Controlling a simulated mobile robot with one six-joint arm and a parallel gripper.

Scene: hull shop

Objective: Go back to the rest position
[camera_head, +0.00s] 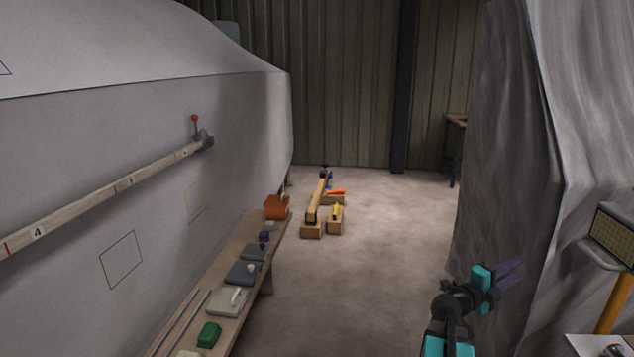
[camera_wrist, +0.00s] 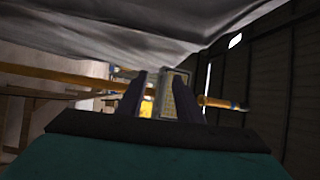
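My gripper (camera_head: 511,272) is at the lower right of the head view, with its dark purple fingers pointing right toward the grey draped sheet (camera_head: 515,150). In the wrist view the two fingers of my gripper (camera_wrist: 160,88) stand apart with a gap between them. The gap holds nothing that I can make out; a lamp panel (camera_wrist: 179,80) shows beyond it. My gripper is raised above the floor and looks clear of the bench.
A long bench (camera_head: 262,240) with a green block (camera_head: 209,335), grey boxes and an orange box (camera_head: 276,207) runs beside the hull (camera_head: 90,190). A yellow-legged work lamp (camera_head: 612,235) stands at right. Wooden blocks (camera_head: 312,229) lie on the otherwise open floor (camera_head: 360,290).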

